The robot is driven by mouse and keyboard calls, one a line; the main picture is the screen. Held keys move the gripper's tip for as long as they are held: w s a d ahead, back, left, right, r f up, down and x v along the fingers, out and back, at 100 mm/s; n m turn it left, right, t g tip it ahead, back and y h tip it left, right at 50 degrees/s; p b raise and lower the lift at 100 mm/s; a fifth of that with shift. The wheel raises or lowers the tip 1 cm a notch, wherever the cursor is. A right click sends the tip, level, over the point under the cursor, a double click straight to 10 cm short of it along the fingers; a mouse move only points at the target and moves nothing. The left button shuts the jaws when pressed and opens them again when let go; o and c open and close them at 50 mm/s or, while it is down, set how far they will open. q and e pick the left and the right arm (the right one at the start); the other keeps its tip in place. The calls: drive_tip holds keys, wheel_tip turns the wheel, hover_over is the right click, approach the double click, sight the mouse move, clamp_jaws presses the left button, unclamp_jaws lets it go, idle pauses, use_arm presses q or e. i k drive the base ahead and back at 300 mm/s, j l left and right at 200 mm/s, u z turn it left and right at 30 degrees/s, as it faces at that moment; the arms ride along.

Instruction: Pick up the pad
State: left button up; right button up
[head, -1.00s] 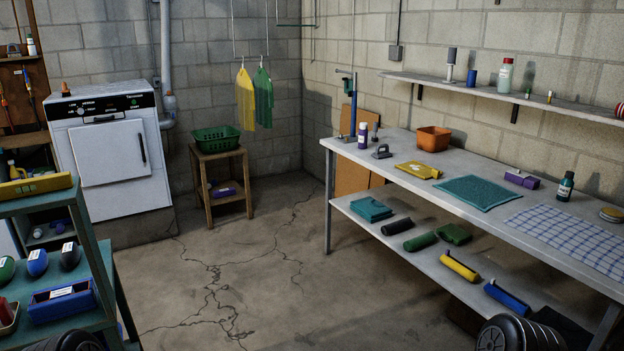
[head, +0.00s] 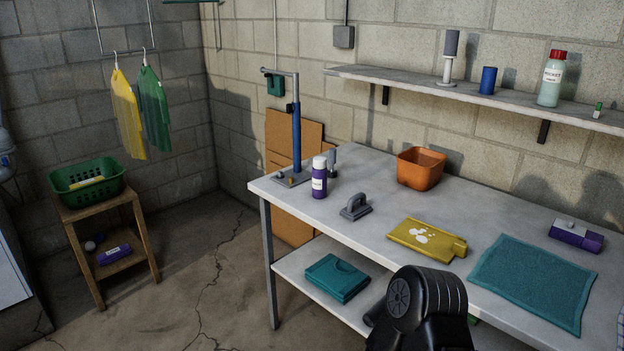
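Several things on the grey workbench could be the pad, and I cannot tell which one is meant. A small grey block with a handle (head: 356,208) sits near the bench's left front edge. A flat yellow item with white spots (head: 424,238) lies to its right. A teal textured mat (head: 532,281) lies flat farther right. A folded teal item (head: 337,278) lies on the bench's lower shelf. A black, ribbed part of my own arm shows at the bottom, in front of the bench, hiding part of the lower shelf. Neither gripper's fingers show.
On the workbench (head: 385,190) stand a purple bottle (head: 319,178), an orange bin (head: 421,168), a blue post (head: 296,135) and a purple box (head: 575,237). A wall shelf (head: 400,82) runs above. A wooden stand (head: 146,240) holds a green basket (head: 88,187). Floor between is clear.

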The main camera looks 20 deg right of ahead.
sight(356, 209)
drive_tip(key=i, duration=1.55)
drive_tip(key=z, duration=0.3)
